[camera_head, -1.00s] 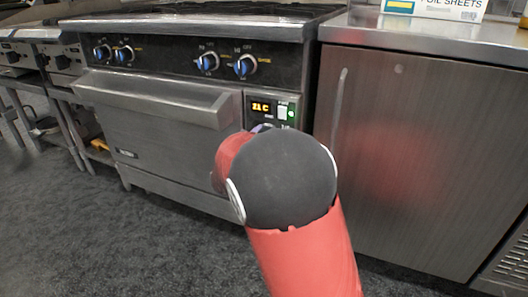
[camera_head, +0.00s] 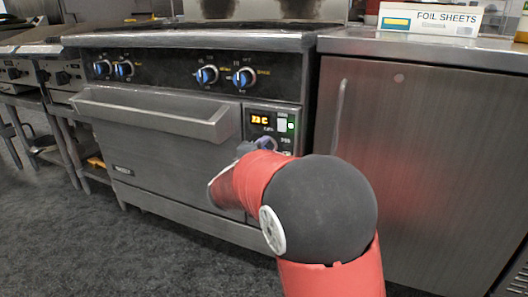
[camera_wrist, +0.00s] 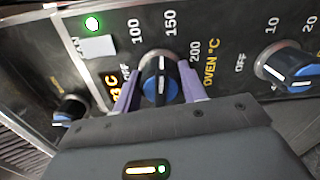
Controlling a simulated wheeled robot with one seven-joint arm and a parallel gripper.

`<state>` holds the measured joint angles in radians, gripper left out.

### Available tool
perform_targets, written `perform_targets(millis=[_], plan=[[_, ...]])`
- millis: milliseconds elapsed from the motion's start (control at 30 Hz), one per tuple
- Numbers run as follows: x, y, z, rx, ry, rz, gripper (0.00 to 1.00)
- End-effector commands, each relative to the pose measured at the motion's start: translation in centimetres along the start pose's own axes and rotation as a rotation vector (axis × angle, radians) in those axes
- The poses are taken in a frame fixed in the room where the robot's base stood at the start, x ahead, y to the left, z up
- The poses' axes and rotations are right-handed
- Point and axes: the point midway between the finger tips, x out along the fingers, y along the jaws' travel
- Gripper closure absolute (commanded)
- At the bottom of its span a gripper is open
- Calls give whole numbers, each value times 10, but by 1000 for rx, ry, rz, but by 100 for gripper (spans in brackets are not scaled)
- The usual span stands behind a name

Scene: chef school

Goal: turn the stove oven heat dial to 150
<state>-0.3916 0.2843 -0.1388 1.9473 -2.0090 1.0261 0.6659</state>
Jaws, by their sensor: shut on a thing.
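The oven heat dial (camera_wrist: 158,68) is a round black knob with a blue face and a white pointer line. In the wrist view it sits between the two purple fingers of my gripper (camera_wrist: 162,84), which is shut on it from both sides. The pointer line is roughly upright in that view, toward the 150 mark (camera_wrist: 171,23); the exact reading is hard to tell. The 100 mark (camera_wrist: 137,32) is to its left and the 200 mark (camera_wrist: 195,51) to its right. In the head view my arm largely covers the dial, below the lit oven display (camera_head: 260,119).
Another blue-faced knob (camera_wrist: 290,68) is right of the dial in the wrist view. The oven door handle (camera_head: 155,112) runs left of the control panel. A steel cabinet (camera_head: 425,150) stands to the right, with a foil sheets box (camera_head: 430,18) on top.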

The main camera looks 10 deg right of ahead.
Motion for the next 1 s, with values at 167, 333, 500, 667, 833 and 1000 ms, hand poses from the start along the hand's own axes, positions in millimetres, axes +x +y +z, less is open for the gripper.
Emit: perform_targets(millis=[167,333,500,667,833,1000], plan=[[0,-2,0,106,1,-2,81],[0,-2,0,173,1,-2,81],[-1,-2,-1,207,2,-2,81],[-1,-2,-1,218,2,-2,81],[-1,-2,-1,218,2,-2,81],[-1,-2,-1,217,1,-2,54]])
